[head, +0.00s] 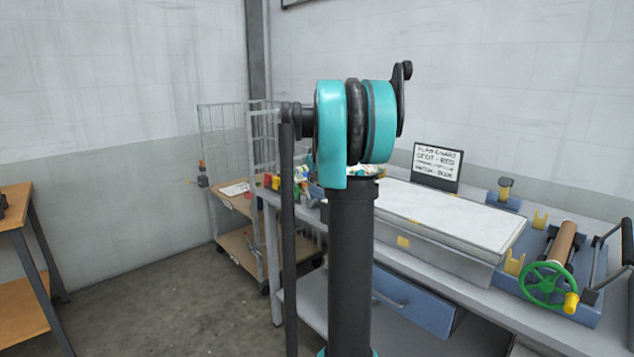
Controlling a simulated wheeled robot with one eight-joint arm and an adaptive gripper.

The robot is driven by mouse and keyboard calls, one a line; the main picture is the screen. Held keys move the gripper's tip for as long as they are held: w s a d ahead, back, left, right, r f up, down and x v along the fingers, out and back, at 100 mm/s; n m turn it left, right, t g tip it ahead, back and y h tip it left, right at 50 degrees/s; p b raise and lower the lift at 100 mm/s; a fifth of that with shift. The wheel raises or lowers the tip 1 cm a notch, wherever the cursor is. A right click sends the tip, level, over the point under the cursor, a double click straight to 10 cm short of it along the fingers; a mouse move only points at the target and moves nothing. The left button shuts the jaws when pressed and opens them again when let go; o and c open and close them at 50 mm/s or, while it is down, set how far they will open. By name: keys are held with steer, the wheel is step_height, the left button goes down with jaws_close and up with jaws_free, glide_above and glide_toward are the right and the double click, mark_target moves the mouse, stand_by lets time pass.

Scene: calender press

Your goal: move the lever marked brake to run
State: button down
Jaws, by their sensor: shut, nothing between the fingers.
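At the right stands a press on a blue base (591,309) on the bench. It has a brown roller (563,241), a green handwheel (545,286) with a yellow knob (571,303), and a black bar-like handle (608,265) at the picture's right edge. No brake or run marking can be read, so I cannot tell which part is the brake lever. The right side of the press is cut off by the frame. My arm's teal and black links stand upright in the middle. My gripper is not visible.
The grey bench (468,292) carries a long white-topped box (450,216) and a black sign (437,167). A blue drawer (414,304) is below. A wire cart (230,218) stands behind left, and an orange-topped table (14,192) at far left. Floor between them is clear.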

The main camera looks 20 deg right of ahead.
mark_target(306, 190)
steer(key=shift+w+d+r+x, duration=0.1)
steer(key=shift+w+r+x, duration=0.1)
steer(key=shift+x, duration=1.75)
steer(key=shift+w+d+r+x, duration=0.1)
steer(key=shift+w+r+x, duration=0.05)
steer(key=shift+x, duration=1.85)
steer(key=shift+w+d+r+x, duration=0.1)
steer(key=shift+w+r+x, duration=0.1)
steer(key=shift+x, duration=1.75)
steer(key=shift+w+a+f+g, duration=0.1)
steer(key=shift+w+f+g, duration=0.15)
steer(key=shift+w+g, duration=0.55)
steer(key=shift+w+a, duration=0.1)
steer(key=shift+w, duration=0.2)
